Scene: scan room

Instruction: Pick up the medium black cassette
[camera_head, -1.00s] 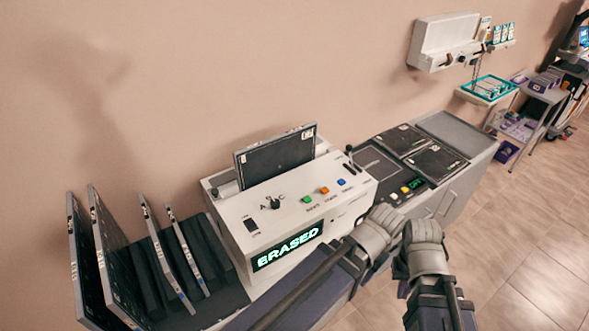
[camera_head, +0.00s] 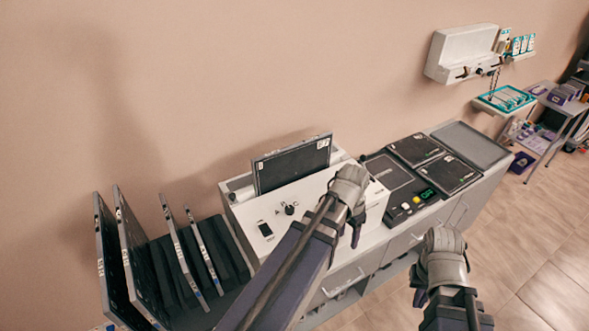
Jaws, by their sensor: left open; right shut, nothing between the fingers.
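A black cassette (camera_head: 293,163) with a grey edge stands upright in the slot of the white eraser machine (camera_head: 258,212). Several dark cassettes of differing sizes lean in the rack at the left, among them a large one (camera_head: 112,262) and a smaller one (camera_head: 205,252). Two more flat black cassettes (camera_head: 416,149) (camera_head: 449,174) lie on the counter at the right. I cannot tell for sure which is the medium one. My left gripper (camera_head: 369,227) is open and empty, in front of the machine's right end. My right gripper (camera_head: 420,296) is shut and empty, over the floor at the right.
A grey counter (camera_head: 478,190) with a small control panel continues to the right. A white wall unit (camera_head: 462,55) and a teal-rimmed tray (camera_head: 505,99) are further back. Open floor (camera_head: 530,250) lies at the right.

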